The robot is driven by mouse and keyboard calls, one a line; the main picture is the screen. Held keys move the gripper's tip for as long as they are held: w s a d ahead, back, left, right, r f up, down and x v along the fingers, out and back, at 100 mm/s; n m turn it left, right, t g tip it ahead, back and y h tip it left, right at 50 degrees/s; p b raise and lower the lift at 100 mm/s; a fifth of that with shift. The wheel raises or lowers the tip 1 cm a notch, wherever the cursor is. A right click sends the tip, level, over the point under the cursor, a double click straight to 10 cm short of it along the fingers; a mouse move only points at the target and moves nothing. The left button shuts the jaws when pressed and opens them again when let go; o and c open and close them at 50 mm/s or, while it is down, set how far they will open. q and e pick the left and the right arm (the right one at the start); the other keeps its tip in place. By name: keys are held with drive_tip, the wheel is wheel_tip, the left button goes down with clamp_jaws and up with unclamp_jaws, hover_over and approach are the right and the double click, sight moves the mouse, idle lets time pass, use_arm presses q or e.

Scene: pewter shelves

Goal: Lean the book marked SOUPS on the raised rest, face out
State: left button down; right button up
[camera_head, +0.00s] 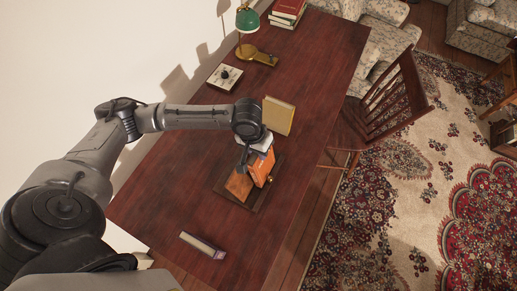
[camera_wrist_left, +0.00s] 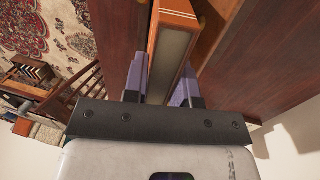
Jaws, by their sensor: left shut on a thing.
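My left gripper (camera_head: 247,158) is shut on an orange book (camera_head: 263,168), which it holds by its upper edge. The book stands tilted, with pale marks on its cover too small to read. The raised wooden rest (camera_head: 238,186) is below and beside the book on the table; I cannot tell whether the book touches it. In the left wrist view the orange book (camera_wrist_left: 174,45) sits between the two fingers of the gripper (camera_wrist_left: 163,80), its pale page edges facing the camera. My right gripper is not in view.
A yellow book (camera_head: 278,116) stands behind the rest. A purple-edged book (camera_head: 203,245) lies near the front of the table (camera_head: 170,205). A dial box (camera_head: 225,77), green lamp (camera_head: 248,20) and red books (camera_head: 288,12) are farther back. A chair (camera_head: 390,100) stands at the right edge.

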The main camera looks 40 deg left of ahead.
use_arm(q)
drive_tip(key=c, duration=0.8)
unclamp_jaws()
drive_tip(key=shift+c, duration=0.2)
drive_tip(key=shift+r, duration=0.1)
wheel_tip(320, 180, up, 14)
drive_tip(key=a+p, duration=0.1)
drive_tip(key=a, duration=0.1)
drive_tip(key=shift+s+a+f+p, duration=0.25)
drive_tip(key=shift+s+p, duration=0.1)
drive_tip(key=shift+p, duration=0.05)
